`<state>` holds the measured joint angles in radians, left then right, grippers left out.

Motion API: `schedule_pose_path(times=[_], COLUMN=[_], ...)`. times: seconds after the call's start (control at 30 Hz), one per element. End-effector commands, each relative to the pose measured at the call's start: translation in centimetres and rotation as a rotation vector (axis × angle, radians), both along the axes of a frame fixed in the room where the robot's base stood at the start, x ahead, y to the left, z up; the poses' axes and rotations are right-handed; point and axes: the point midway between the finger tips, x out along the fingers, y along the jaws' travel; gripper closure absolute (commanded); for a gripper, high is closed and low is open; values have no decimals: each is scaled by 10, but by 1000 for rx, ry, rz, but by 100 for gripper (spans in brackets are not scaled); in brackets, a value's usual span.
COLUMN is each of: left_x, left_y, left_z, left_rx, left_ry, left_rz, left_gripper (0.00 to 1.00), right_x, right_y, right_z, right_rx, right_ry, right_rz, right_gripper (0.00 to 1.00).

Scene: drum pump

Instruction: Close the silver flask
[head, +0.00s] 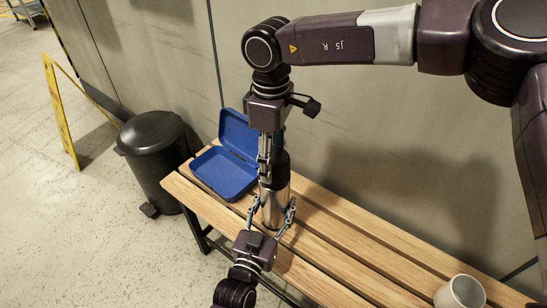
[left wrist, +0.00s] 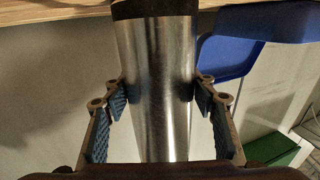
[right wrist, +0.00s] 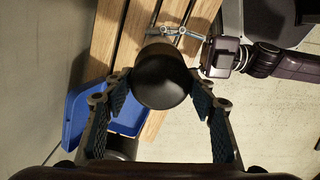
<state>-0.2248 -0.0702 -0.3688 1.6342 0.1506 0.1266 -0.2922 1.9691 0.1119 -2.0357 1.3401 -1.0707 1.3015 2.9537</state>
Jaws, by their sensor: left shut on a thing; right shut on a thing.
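The silver flask (head: 274,206) stands upright on the wooden bench, with a black cap (head: 282,166) at its top. My left gripper (head: 271,211) is shut around the flask's metal body from the front. In the left wrist view the shiny body (left wrist: 158,95) fills the space between the fingers. My right gripper (head: 265,172) points down from above and is shut on the cap. In the right wrist view the round cap (right wrist: 162,77) sits between its fingers and hides the flask below. I cannot tell how tightly the cap sits on the flask.
An open blue box (head: 225,172) lies on the bench just left of the flask. A white mug (head: 459,292) stands at the bench's right end. A black pedal bin (head: 152,150) and yellow floor sign (head: 58,110) stand left. A wall runs behind the bench (head: 350,262).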

Motion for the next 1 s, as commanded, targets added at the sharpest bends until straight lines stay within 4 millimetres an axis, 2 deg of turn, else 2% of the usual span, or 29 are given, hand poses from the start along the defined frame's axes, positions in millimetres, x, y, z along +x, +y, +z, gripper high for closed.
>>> schedule_pose_path(times=[0.2,0.5,0.53,0.67,1.0], left_x=[0,0,0,0,0], left_y=[-2,-2,-2,-2,-2], left_z=[-1,-1,-1,-1,-1], left_rx=[6,3,3,2,2], left_ry=[0,0,0,0,2], left_rz=[-4,-3,-3,-3,-3], left_gripper=[100,100,100,100,100], right_x=[1,4,4,4,4], right_y=[-2,-3,-3,-4,-4], right_z=[0,0,1,1,3], right_rx=[9,11,11,10,10], right_ry=[-2,-5,-6,-5,-5], right_rz=[-96,-105,-105,-105,-105], right_gripper=[72,72,48,33,31])
